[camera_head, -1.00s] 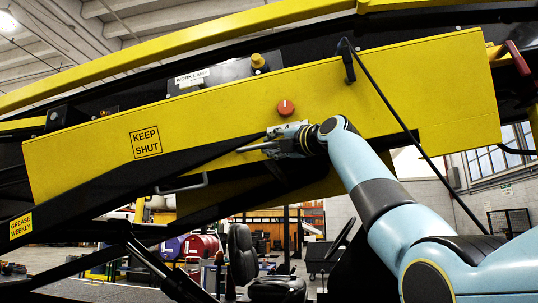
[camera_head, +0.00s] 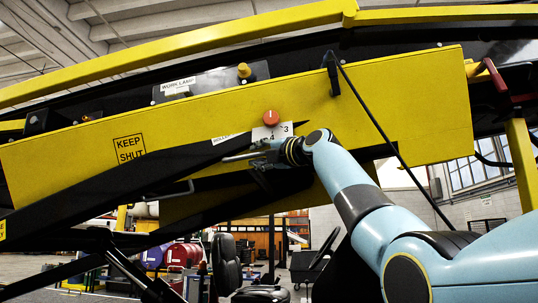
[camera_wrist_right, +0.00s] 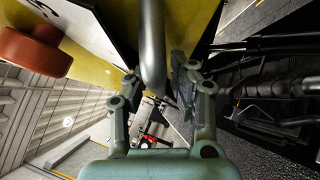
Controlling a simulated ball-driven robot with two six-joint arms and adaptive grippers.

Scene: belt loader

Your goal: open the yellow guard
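The yellow guard (camera_head: 210,115) is a long sloping panel with a KEEP SHUT label (camera_head: 129,148). It looks closed against the loader, and part of it shows in the wrist view (camera_wrist_right: 94,72). A grey bar handle (camera_head: 170,191) shows below its lower edge, left of my right gripper (camera_head: 242,156). That gripper is just below the orange knob, fingers pointing left. In the wrist view my right gripper (camera_wrist_right: 158,88) is open, with a grey bar (camera_wrist_right: 152,45) between its fingers and gaps visible. I cannot tell whether it touches. My left gripper is not in view.
An orange knob (camera_head: 271,118) sits above a white numbered plate (camera_head: 272,132); the knob also shows in the wrist view (camera_wrist_right: 32,52). A black cable (camera_head: 375,110) hangs across the guard's right part. A yellow button (camera_head: 244,71) stands above, near the WORK LAMP label (camera_head: 178,84).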

